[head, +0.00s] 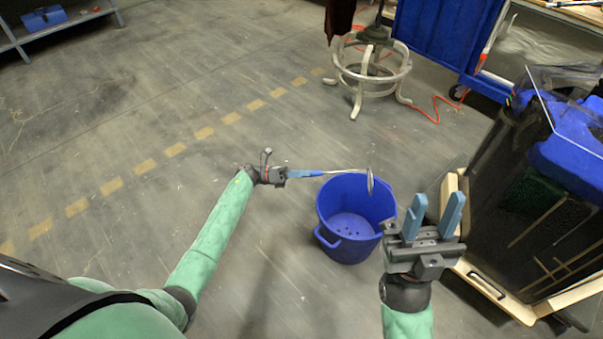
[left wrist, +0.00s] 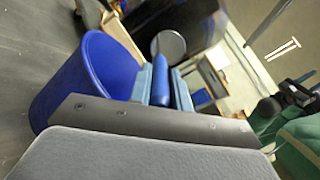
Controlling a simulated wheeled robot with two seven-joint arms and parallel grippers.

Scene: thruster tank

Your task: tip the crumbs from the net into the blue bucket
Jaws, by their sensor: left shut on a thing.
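The blue bucket (head: 333,205) stands on the floor in the middle, with several dark specks on its bottom. My left gripper (head: 290,175) is shut on the blue handle of the net (head: 370,181). The net's thin shaft reaches right across the bucket's top, and its round hoop is turned nearly edge-on above the bucket's right rim. In the left wrist view, the hoop (left wrist: 168,45) shows beyond the fingers (left wrist: 163,85), beside the bucket (left wrist: 62,88). I cannot make out crumbs on the net. My right gripper (head: 434,216) is open and empty, right of the bucket.
A dark tank (head: 500,180) with a light wooden frame stands at the right, close to my right gripper. A white stool base (head: 372,72) and an orange cable (head: 435,108) are at the back. The floor at left is clear.

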